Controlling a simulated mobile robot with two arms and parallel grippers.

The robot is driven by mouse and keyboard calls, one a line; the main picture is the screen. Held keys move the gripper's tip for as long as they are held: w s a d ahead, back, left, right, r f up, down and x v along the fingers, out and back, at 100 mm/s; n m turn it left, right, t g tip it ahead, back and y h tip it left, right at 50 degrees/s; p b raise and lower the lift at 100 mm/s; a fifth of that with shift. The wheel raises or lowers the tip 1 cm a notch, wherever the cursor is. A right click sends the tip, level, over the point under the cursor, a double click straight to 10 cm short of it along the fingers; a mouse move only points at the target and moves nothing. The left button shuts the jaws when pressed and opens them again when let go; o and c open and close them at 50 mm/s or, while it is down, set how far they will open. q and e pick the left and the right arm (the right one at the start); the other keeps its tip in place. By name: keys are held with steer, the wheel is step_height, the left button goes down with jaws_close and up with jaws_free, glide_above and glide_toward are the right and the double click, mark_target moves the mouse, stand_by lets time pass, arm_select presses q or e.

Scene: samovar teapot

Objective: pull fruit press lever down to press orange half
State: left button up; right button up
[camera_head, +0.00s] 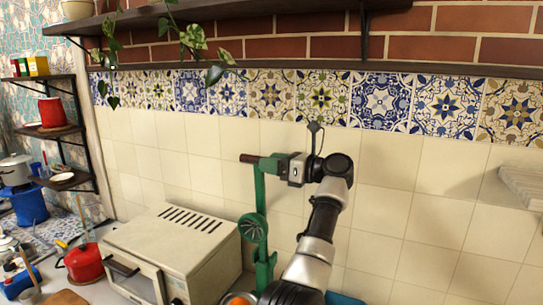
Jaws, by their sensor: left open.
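The green fruit press (260,205) stands right of the white oven, with its lever raised at the top. The lever's dark brown handle (249,158) points left. My left gripper (274,164) is open at the top of the press, at the right part of the handle. I cannot tell whether its fingers are around the handle or only beside it. An orange half (240,299) shows at the bottom edge, low at the press, partly cut off. My own arm hides the area right of the press base. My right gripper is not in view.
A white toaster oven (170,250) stands close left of the press. A red pot (83,263) is further left. A wooden shelf (240,17) with a trailing plant runs above. A tiled wall (400,215) lies behind. A pale slatted rack (524,186) juts in at right.

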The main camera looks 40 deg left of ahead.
arm_select(q)
steer(key=shift+a, duration=0.2)
jaws_close()
stand_by(0.3)
